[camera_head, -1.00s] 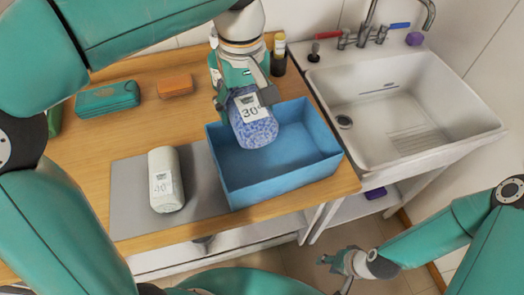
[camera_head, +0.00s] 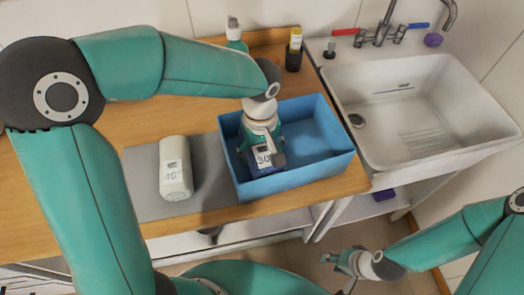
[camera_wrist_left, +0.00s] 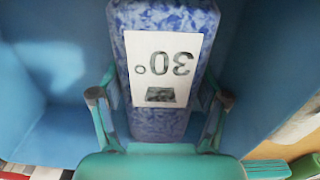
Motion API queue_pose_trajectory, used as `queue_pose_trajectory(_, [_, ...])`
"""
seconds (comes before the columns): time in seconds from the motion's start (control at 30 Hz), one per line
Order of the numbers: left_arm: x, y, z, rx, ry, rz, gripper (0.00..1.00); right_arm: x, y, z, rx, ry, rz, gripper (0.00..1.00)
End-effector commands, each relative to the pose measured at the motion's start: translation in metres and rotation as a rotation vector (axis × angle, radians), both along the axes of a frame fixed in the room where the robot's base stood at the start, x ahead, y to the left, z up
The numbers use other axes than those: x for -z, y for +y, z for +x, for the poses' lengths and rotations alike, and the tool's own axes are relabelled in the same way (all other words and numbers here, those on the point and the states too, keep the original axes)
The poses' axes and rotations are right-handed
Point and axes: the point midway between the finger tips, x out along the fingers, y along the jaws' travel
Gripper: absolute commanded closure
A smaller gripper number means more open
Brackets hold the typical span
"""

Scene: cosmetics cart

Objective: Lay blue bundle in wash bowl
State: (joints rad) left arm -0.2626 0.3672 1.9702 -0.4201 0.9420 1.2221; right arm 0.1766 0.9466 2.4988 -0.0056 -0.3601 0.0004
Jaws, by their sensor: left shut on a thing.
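The blue speckled bundle (camera_head: 267,169) with a white "30°" label is low inside the blue rectangular wash bowl (camera_head: 318,177), towards its left side. In the left wrist view the bundle (camera_wrist_left: 160,122) fills the space between two fingers, with blue bowl walls (camera_wrist_left: 35,70) around it. My left gripper (camera_head: 262,154) is shut on the bundle from above. The bundle's underside is hidden, so I cannot tell whether it touches the bowl floor. My right gripper (camera_head: 333,260) is away from the counter at the lower right; its finger opening is too small to tell.
A white "40°" bundle (camera_head: 175,168) lies on the grey mat (camera_head: 146,206) left of the bowl. A dark bottle with a yellow top (camera_head: 294,50) and a teal bottle (camera_head: 234,36) stand behind. The white sink (camera_head: 425,150) is to the right. The bowl's right part is free.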

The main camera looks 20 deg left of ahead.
Motion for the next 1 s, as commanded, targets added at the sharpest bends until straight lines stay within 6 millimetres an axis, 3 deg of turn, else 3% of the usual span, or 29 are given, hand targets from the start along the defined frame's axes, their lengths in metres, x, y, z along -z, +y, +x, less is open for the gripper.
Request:
queue_pose_trajectory(0.37, [0.0071,0.0002,0.0002,-0.001,-0.001,0.000,0.53,0.0017,0.0000,0.0001,0.000,0.000,0.000,0.60])
queue_pose_trajectory(0.4, [0.0079,0.0002,-0.0001,-0.001,-0.001,-0.001,0.24,0.0024,0.0000,0.0000,0.000,0.000,0.000,0.60])
queue_pose_trajectory(0.53, [0.0068,0.0003,0.0000,-0.001,-0.001,-0.001,0.02,0.0014,0.0001,0.0000,0.000,0.000,0.000,0.60])
queue_pose_trajectory(1.0, [0.0014,0.0008,0.0003,-0.002,-0.003,0.000,0.00,-0.0002,0.0000,0.0001,0.000,0.000,0.000,0.60])
